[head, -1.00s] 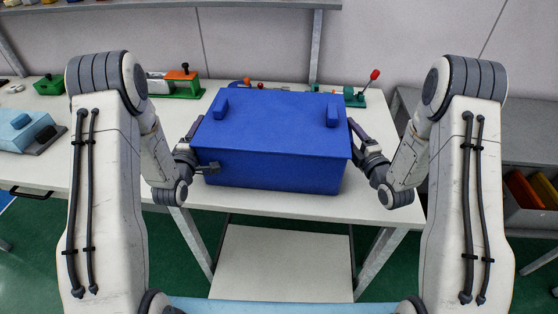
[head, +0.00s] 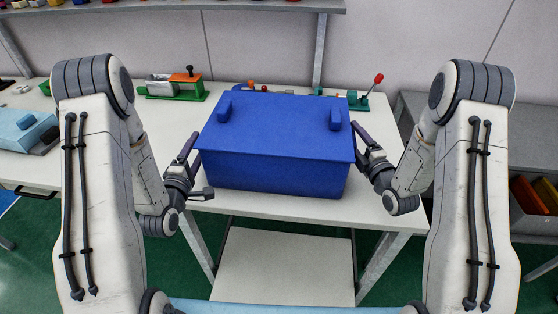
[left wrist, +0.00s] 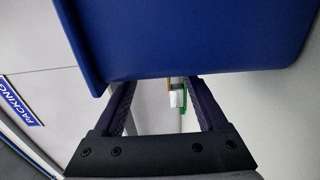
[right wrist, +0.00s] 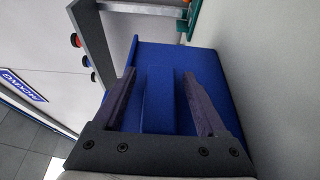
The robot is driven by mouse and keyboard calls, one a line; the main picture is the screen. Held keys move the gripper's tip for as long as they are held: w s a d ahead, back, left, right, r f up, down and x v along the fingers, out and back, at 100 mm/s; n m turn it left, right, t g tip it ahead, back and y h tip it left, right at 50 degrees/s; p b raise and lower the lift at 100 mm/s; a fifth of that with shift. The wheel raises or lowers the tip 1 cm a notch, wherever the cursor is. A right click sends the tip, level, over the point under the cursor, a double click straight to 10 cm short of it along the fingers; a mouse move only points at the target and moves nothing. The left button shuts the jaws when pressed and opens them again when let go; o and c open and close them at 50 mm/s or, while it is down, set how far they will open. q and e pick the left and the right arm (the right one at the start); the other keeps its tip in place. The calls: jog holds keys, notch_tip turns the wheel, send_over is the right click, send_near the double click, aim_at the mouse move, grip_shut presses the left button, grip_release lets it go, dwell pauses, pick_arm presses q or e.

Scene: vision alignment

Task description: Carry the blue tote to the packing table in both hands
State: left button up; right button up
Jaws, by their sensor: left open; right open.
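The blue tote (head: 275,140), lidded with two raised blocks on top, stands upright on the white table (head: 110,150). A sign reading PACKING (left wrist: 22,101) shows in the left wrist view, and also in the right wrist view (right wrist: 24,85). My left gripper (head: 198,172) is open and empty beside the tote's left end; in the left wrist view the tote lies beyond its fingers, not between them. My right gripper (head: 359,146) is open at the tote's right end. In the right wrist view its fingers flank a blue part of the tote; contact cannot be told.
A green fixture (head: 175,87) and a red-knobbed lever (head: 372,88) stand behind the tote. A light blue box (head: 25,132) lies at the left of the table. A grey bench with bins (head: 530,197) stands at right. A shelf (head: 230,5) crosses the back.

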jog(key=v, duration=1.1)
jog(key=shift+s, duration=0.2)
jog(key=shift+r, duration=0.1)
pick_arm(q)
notch_tip(320, 180, up, 16)
jog(key=p, duration=1.2)
jog(key=shift+r+p, duration=0.15)
jog(key=shift+p, duration=0.15)
pick_arm(e)
notch_tip(320, 180, up, 12)
jog(key=shift+r, duration=0.25)
jog(key=shift+d, duration=0.1)
pick_arm(q)
notch_tip(320, 180, down, 2)
jog(key=shift+f+b, duration=0.15)
jog(key=shift+b, duration=1)
pick_arm(e)
jog(key=s+d, duration=0.3)
jog(key=d, duration=0.4)
jog(key=shift+s, duration=0.15)
jog(key=shift+r, duration=0.1)
